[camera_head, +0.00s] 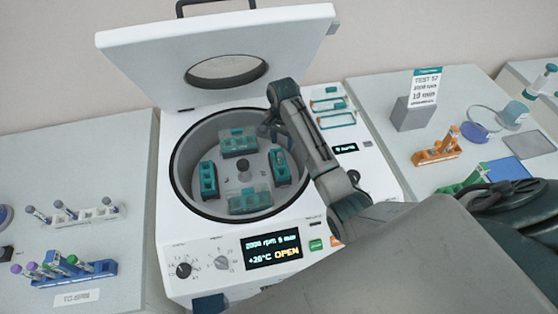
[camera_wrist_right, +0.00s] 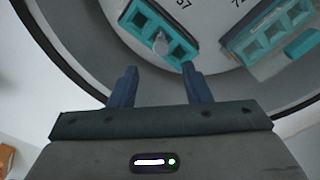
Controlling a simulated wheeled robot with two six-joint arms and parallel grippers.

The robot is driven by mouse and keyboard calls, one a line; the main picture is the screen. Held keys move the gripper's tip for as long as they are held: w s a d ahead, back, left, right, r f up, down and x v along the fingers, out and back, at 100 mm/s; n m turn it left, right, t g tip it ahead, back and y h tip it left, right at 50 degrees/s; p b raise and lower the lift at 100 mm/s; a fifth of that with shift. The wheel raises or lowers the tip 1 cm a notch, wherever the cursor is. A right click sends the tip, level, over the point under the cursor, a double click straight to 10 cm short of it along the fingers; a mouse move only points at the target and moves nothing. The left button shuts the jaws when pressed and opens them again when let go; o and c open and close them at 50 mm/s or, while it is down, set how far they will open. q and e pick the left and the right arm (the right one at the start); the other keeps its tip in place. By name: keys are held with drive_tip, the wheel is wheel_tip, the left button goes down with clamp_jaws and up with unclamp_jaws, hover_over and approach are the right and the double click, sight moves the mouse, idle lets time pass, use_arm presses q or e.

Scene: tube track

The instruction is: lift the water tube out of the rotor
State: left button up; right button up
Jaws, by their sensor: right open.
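The centrifuge (camera_head: 174,240) stands open, and its rotor (camera_head: 225,172) carries teal buckets. A tube with a pale cap (camera_head: 281,156) stands in the right-hand bucket (camera_head: 281,178); it also shows in the right wrist view (camera_wrist_right: 160,43), in the middle hole of its teal bucket (camera_wrist_right: 178,50). I cannot tell its contents. My right gripper (camera_head: 267,132) is over the bowl's right rear edge. In the wrist view its two blue fingers (camera_wrist_right: 160,83) are apart and empty, with the tube ahead of the gap between them, not touched. My left gripper is not in view.
The raised lid (camera_head: 140,60) stands behind the bowl. The bowl wall (camera_wrist_right: 85,50) curves close by my fingers. Racks with tubes, white (camera_head: 85,216) and blue (camera_head: 100,270), stand at left. An orange rack (camera_head: 435,154) and a grey block with a sign (camera_head: 408,116) stand at right.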

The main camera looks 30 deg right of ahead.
sight(280, 154)
drive_tip(key=f+p, duration=0.1)
drive_tip(key=f, duration=0.1)
drive_tip(key=a+f+p, duration=0.1)
drive_tip(key=f+p, duration=0.1)
drive_tip(key=f, duration=0.1)
drive_tip(key=shift+s+a+f, duration=0.1)
drive_tip(key=shift+s+f, duration=0.1)
drive_tip(key=shift+f, duration=0.55)
drive_tip(key=c, duration=0.8)
